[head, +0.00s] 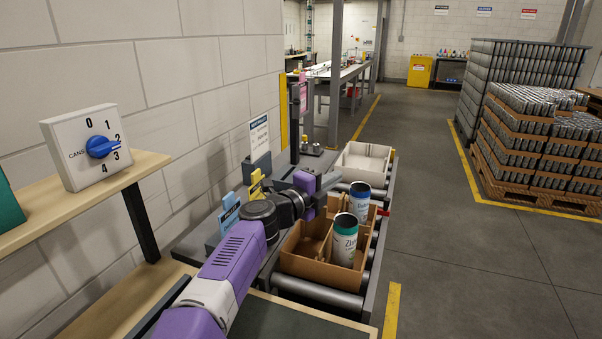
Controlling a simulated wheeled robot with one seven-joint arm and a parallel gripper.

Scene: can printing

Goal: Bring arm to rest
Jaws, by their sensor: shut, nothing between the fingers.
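My purple and grey arm (232,258) reaches forward from the bottom of the head view, over the left side of the roller conveyor. My gripper (331,180) is at its far end, shut and empty, left of the blue can and above the conveyor. The fingertips are small here. A white can with a teal rim and print (345,242) stands upright in the near brown carton (310,268). A white can with a blue rim (359,203) stands upright farther back, in a brown carton mostly hidden behind the teal can and my arm.
A white bin (364,161) sits at the conveyor's far end. A dial box (84,148) with a blue knob stands on the left shelf (60,208). Blue and yellow holders (256,184) line the conveyor's left side. Pallets of cans (540,140) stand right. The floor between is clear.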

